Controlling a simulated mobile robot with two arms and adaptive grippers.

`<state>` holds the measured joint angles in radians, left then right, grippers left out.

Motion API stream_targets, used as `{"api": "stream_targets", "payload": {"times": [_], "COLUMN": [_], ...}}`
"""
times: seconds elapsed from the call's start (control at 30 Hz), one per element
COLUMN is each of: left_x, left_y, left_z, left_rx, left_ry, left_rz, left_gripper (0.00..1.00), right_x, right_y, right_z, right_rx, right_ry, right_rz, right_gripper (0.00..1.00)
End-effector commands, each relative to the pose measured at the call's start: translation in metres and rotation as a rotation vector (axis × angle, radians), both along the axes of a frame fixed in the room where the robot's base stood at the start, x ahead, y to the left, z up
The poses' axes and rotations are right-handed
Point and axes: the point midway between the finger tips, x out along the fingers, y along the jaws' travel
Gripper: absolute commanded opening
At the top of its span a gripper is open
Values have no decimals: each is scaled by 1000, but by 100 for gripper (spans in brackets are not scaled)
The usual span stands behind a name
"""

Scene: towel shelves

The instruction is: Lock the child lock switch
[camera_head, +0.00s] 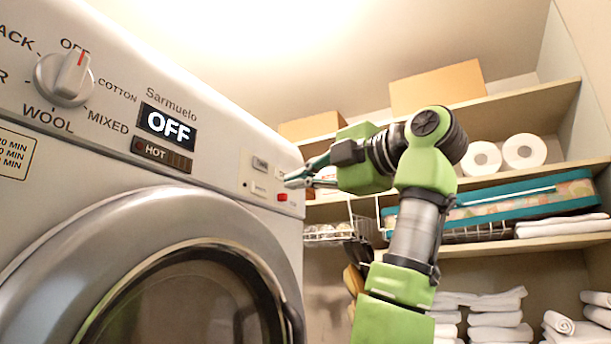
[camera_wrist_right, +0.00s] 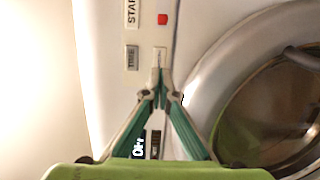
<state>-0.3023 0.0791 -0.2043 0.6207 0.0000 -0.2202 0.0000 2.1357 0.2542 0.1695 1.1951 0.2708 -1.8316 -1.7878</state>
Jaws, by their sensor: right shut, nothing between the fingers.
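The washing machine's front panel (camera_head: 225,168) fills the left of the head view. A small pale switch (camera_head: 259,188) sits below a grey TIME button (camera_head: 260,164); it also shows in the right wrist view (camera_wrist_right: 159,57), just beyond my fingertips. Its lettering is too small to read. A red mark (camera_head: 282,197) lies to its right. My right gripper (camera_head: 287,180) is shut and empty, its tips close in front of the panel near the switch. In the wrist view the right gripper (camera_wrist_right: 161,93) points at the switch; contact cannot be told. My left gripper is out of view.
The round door (camera_head: 180,215) is below the panel. The dial (camera_head: 64,79) points to OFF, and the display (camera_head: 168,125) reads OFF. Shelves at the right hold cardboard boxes (camera_head: 437,87), paper rolls (camera_head: 524,151), a wire basket and white towels (camera_head: 494,318).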

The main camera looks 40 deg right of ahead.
Motion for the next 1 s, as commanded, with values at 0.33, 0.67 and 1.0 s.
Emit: {"api": "stream_targets", "payload": {"times": [0.33, 0.67, 1.0], "left_x": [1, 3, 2], "left_y": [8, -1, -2], "left_z": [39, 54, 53], "left_rx": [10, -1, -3], "left_ry": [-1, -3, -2], "left_rz": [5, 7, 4], "left_gripper": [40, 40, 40], "right_x": [70, 81, 82], "right_y": [5, -27, -28], "right_z": [5, 1, 0], "right_rx": [4, 1, -1], "right_ry": [2, 0, 0], "right_rz": [-1, -1, -1], "right_gripper": [0, 0, 0]}}
